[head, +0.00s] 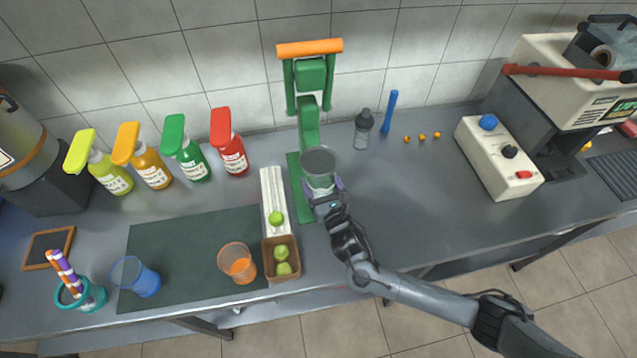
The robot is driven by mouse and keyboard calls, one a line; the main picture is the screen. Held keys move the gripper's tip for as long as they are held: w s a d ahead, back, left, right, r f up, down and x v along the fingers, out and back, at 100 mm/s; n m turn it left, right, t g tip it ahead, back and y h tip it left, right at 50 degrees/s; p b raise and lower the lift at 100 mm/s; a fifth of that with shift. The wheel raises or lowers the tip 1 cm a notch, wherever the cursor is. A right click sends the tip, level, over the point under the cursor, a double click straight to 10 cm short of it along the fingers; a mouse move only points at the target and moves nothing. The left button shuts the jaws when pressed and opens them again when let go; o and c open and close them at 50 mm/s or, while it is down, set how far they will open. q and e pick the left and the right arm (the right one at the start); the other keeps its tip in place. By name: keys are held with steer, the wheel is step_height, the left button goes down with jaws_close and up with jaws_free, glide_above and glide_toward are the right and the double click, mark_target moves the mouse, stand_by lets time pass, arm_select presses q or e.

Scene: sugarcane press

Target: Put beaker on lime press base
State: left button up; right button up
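The green lime press (309,128) with an orange handle stands against the back wall. Its flat green base (295,172) lies on the counter. A grey metal cup (318,160) sits at the press's front. Below it a pale, clear beaker (320,186) shows in part, over or on the base; contact with the base is hidden. My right gripper (324,191) reaches in from the front right, its fingers on either side of the beaker. Whether they grip it is too small to tell. My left gripper is not in view.
A white tray (272,190) and a brown box (270,261) with limes stand close left of the base. An orange cup (237,262) is on the dark mat (180,235). A grey bottle (362,129) stands behind right. The counter right of my gripper is clear.

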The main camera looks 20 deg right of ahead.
mark_target(320, 187)
steer(key=shift+w+f, duration=0.5)
steer(key=shift+w, duration=0.35)
steer(key=shift+f+b, duration=0.2)
steer(key=shift+b, duration=0.1)
steer(key=shift+s, duration=0.25)
steer(key=shift+w, duration=0.1)
steer(key=shift+f, duration=0.15)
steer(key=o, duration=1)
steer(key=shift+c, duration=0.2)
